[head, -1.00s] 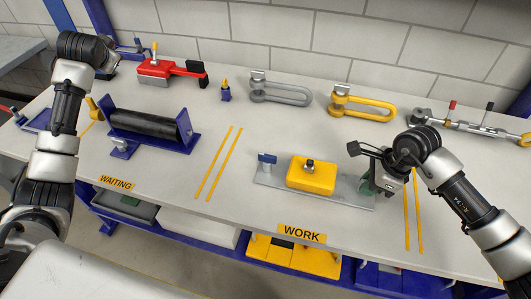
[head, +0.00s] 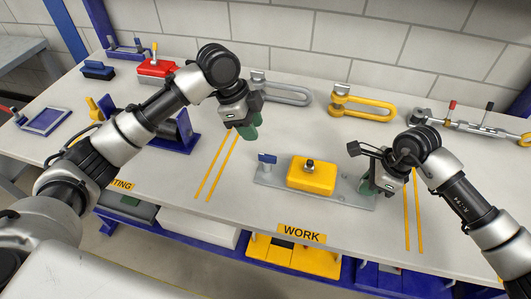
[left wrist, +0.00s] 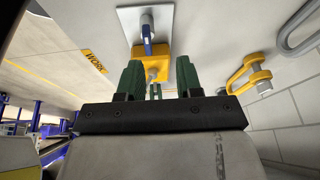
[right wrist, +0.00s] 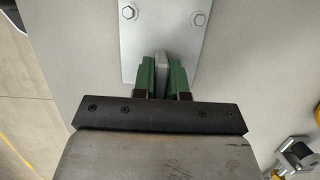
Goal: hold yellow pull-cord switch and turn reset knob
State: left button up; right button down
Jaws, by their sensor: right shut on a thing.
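The yellow pull-cord switch (head: 311,175) sits on a grey base plate (head: 345,190) by the WORK label. A dark and metal knob (head: 310,164) stands on top of it, and a blue handle (head: 267,158) stands at the plate's left end. Both also show in the left wrist view. My left gripper (head: 251,130) is open and empty, above the table behind and left of the plate. Its green fingers are wide apart in the left wrist view (left wrist: 158,80). My right gripper (head: 372,186) is shut on a grey upright tab (right wrist: 161,75) at the plate's right end.
A yellow shackle (head: 362,108) and a grey shackle (head: 288,95) lie along the back. A turnbuckle-like part (head: 470,126) lies at the right. A red switch (head: 155,69) and a roller stand (head: 185,135) are at the left, partly hidden by my left arm.

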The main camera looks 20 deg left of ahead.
aim_at(265, 155)
pick_arm(q)
jog(key=shift+m+g, duration=0.4)
jog(key=shift+s+d+x, duration=0.15)
jog(key=shift+s+x, duration=0.05)
jog(key=shift+x, duration=1.45)
jog(key=shift+s+d+x, duration=0.1)
jog(key=shift+s+x, duration=0.15)
jog(key=shift+x, duration=1.35)
jog(key=shift+s+d+x, duration=0.15)
jog(key=shift+s+x, duration=0.05)
jog(key=shift+x, duration=1.45)
jog(key=shift+r, duration=0.15)
jog(key=shift+c, duration=0.4)
grip_shut()
